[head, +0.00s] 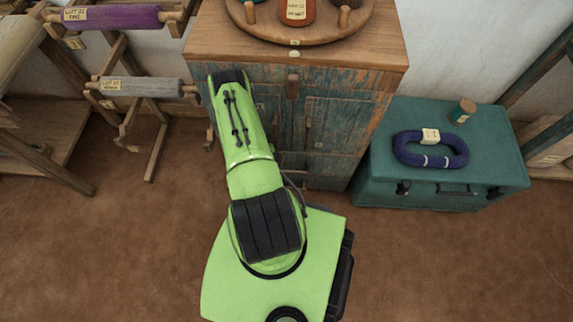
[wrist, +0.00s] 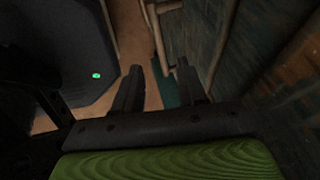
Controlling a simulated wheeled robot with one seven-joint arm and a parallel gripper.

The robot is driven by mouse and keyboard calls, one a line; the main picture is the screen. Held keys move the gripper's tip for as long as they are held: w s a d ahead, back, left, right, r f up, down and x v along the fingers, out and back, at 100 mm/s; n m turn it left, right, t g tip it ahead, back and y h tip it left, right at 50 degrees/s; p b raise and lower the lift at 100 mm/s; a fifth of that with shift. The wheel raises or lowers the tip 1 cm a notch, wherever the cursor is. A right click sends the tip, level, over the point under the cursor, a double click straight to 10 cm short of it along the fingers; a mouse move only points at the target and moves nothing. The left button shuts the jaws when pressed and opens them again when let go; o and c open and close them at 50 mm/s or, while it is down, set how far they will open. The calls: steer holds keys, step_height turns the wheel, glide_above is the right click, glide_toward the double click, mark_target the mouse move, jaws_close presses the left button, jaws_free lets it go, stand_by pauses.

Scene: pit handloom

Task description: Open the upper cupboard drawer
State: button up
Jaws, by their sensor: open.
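The cupboard (head: 345,55) stands at the back centre in the head view, with a wooden top and worn blue-green panels. Its upper front (head: 350,78) lies just under the top, partly behind my arm; I cannot clearly make out the upper drawer's edges there. In the wrist view the cupboard front (wrist: 275,45) runs along the right side, with wooden bar-like parts on it. My gripper (wrist: 157,68) is open, with nothing visible between its two fingers, close beside the cupboard front. In the head view my arm hides the gripper.
A round wooden tray (head: 325,32) with bottles stands on the cupboard. A teal chest (head: 480,175) with a blue yarn skein (head: 430,150) and a small spool (head: 462,111) is at right. Yarn rollers on wooden stands (head: 140,87) are at left. The brown floor in front is clear.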

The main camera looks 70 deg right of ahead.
mark_target(288, 171)
steer(key=b+x, duration=0.2)
steer(key=x, duration=0.5)
steer(key=shift+d+f+b, duration=0.1)
steer(key=shift+f+b, duration=0.15)
steer(key=shift+b, duration=0.05)
jaws_close()
